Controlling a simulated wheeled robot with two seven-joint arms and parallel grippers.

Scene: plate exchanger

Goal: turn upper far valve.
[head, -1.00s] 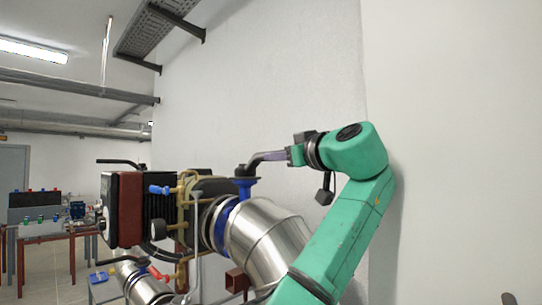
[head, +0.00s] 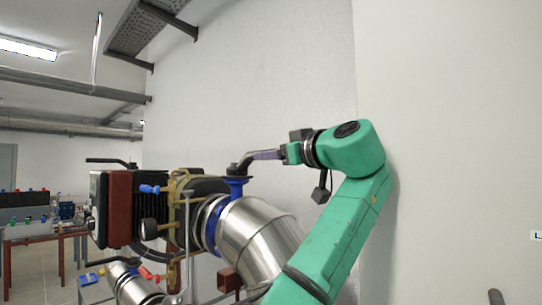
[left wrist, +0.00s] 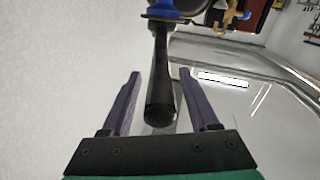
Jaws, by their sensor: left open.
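A valve with a blue stem (head: 236,187) and a black lever (head: 240,166) stands on top of a silver pipe elbow. In the left wrist view the lever (left wrist: 160,95) runs from the blue valve body (left wrist: 172,12) down between my fingers, its rounded end towards me. My left gripper (head: 265,155) reaches the lever from the right; its purple fingers also show in the left wrist view (left wrist: 160,85). They are open, one on each side of the lever, with a visible gap on both sides. My right gripper is not in view.
The silver elbow (head: 260,240) lies below the gripper. The exchanger block (head: 122,209), with brass pipes and a blue handle (head: 150,189), is to the left. A white wall (head: 260,90) stands behind. Tables with equipment (head: 45,234) are far left.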

